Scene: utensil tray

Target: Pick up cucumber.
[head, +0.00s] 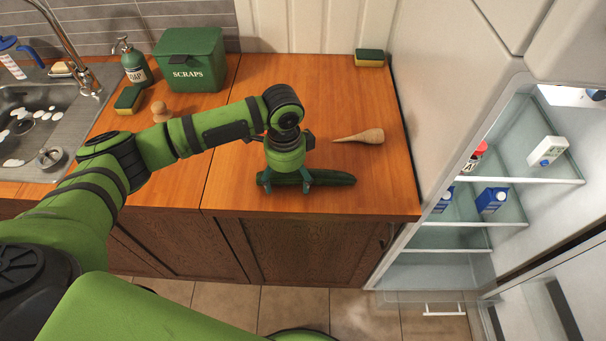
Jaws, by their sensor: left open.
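A dark green cucumber (332,178) lies lengthwise across the wooden counter, close to its front edge. My left gripper (286,186) points down over the left part of the cucumber. Its fingers are open, one on each side along the cucumber's length as seen here, and they hide part of it. I cannot tell whether the fingers touch the cucumber. My right gripper is not in view.
A wooden cone-shaped tool (362,137) lies just behind the cucumber. A green scraps bin (190,60), a soap bottle (133,62) and sponges (369,58) stand farther back. The sink (40,120) is at left; an open fridge (500,165) is at right.

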